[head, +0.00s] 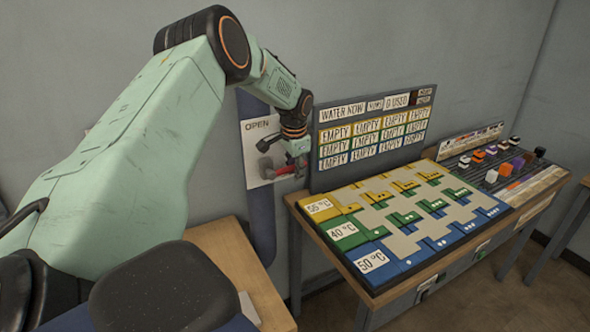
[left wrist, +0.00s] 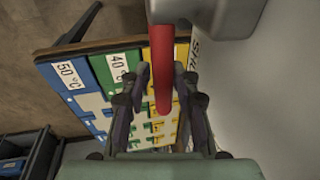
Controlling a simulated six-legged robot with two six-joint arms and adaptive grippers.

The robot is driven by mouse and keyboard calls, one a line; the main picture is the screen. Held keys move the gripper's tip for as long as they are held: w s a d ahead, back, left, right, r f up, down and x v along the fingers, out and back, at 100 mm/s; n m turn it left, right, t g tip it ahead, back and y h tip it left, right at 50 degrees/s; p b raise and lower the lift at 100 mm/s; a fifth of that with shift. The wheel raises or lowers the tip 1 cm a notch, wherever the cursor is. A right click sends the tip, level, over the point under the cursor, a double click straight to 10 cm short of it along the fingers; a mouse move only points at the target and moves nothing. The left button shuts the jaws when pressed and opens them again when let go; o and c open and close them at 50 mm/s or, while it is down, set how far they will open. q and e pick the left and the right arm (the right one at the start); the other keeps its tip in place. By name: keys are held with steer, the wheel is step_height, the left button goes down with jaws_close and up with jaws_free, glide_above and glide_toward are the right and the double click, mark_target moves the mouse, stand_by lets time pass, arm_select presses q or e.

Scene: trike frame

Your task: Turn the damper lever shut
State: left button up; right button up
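The damper lever shows as a red bar (left wrist: 163,75) in the left wrist view, hanging from a grey hub (left wrist: 215,18). In the head view the red lever (head: 265,168) sits on a white plate (head: 256,140) marked OPEN, on a blue duct (head: 262,215) at the wall. My left gripper (left wrist: 168,80) has its fingers apart, one on each side of the red bar's free end, with gaps showing. In the head view my left gripper (head: 290,168) is at the plate, partly hiding it. My right gripper is not in view.
A table with a coloured board (head: 400,220) of yellow, green and blue strips stands right of the plate. An upright panel (head: 375,135) with EMPTY labels rises behind it, close to my left gripper. A wooden bench (head: 235,265) is below the duct.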

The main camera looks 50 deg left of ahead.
arm_select(q)
steer(key=shift+o, duration=0.7)
steer(key=shift+w+a, duration=0.1)
steer(key=shift+r, duration=0.35)
steer(key=v, duration=1.1)
steer(key=shift+r, duration=0.15)
steer(key=shift+c, duration=0.3)
